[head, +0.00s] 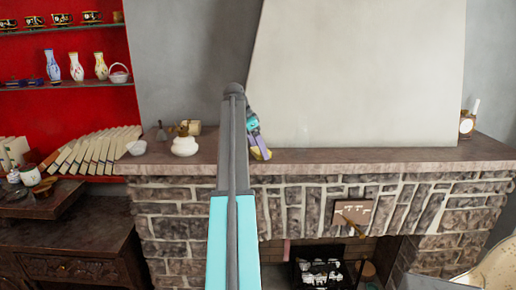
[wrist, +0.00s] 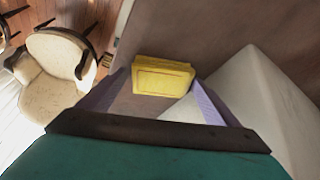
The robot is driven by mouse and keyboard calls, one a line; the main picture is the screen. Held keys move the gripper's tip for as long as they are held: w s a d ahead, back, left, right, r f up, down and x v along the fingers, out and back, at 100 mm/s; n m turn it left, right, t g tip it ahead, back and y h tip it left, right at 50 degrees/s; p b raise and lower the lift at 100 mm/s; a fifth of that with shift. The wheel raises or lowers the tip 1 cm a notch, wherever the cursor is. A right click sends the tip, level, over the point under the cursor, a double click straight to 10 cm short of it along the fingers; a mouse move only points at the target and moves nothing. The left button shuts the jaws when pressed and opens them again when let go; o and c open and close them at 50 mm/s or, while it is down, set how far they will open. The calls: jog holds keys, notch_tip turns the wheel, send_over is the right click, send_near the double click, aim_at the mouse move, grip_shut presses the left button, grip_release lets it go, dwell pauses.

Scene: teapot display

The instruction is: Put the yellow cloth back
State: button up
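The yellow cloth (wrist: 162,76) is a folded, block-like piece at my fingertips in the wrist view. My gripper (wrist: 161,84) has two purple fingers set wide apart, one at each side of the cloth. The cloth fills the gap between the tips and looks gripped by its sides. In the head view my gripper (head: 256,142) is low over the mantel shelf (head: 350,155), close to the pale chimney hood (head: 355,75). A bit of the yellow cloth (head: 262,154) shows at its tip. Whether the cloth touches the shelf is unclear.
The shelf between is clear. A cream armchair (wrist: 60,60) is on the floor in the wrist view.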

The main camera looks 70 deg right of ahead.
jog(key=shift+r, duration=0.1)
jog(key=b+v, duration=0.1)
jog(key=v, duration=1.1)
jog(key=shift+b, duration=0.35)
jog(key=shift+a, duration=0.1)
jog(key=shift+r, duration=0.1)
dwell(0.3)
